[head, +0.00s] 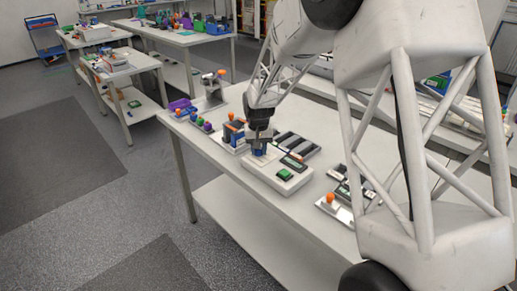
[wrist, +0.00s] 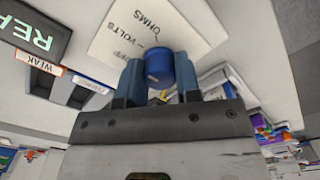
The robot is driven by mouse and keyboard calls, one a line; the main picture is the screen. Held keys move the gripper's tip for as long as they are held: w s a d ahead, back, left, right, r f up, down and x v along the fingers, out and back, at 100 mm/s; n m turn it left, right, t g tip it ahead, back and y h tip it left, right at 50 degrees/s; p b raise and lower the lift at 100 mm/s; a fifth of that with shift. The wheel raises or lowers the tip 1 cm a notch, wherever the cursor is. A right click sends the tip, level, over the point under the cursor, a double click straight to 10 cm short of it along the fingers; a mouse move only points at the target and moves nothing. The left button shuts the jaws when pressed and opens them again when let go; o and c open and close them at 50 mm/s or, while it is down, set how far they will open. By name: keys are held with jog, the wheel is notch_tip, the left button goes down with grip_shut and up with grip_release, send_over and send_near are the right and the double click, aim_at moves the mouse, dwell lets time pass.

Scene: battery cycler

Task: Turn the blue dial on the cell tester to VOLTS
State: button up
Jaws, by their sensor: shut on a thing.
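The cell tester (head: 266,174) is a pale box on the near workbench, with a dark display and a green button (head: 284,174). Its blue dial (wrist: 159,66) sits between my gripper's two fingers in the wrist view, and the gripper (head: 259,147) is shut on it from above. On the tester's white face (wrist: 120,35), the printed words OHMS and VOLTS and a third, unclear label show beside the dial, with short tick lines. OHMS is at the top, and VOLTS is to its left. Which mark the dial points to cannot be told.
A grey slotted tray (head: 297,143) lies right behind the tester. Blue and orange items (head: 235,130) stand close on its left. A small device with an orange knob (head: 332,205) is to the right. The bench's front edge is close to the tester.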

jog(key=shift+m, duration=0.3)
jog(key=o, duration=0.9)
jog(key=shift+o, duration=0.2)
jog(key=shift+r, duration=0.1)
jog(key=shift+r, duration=3.85)
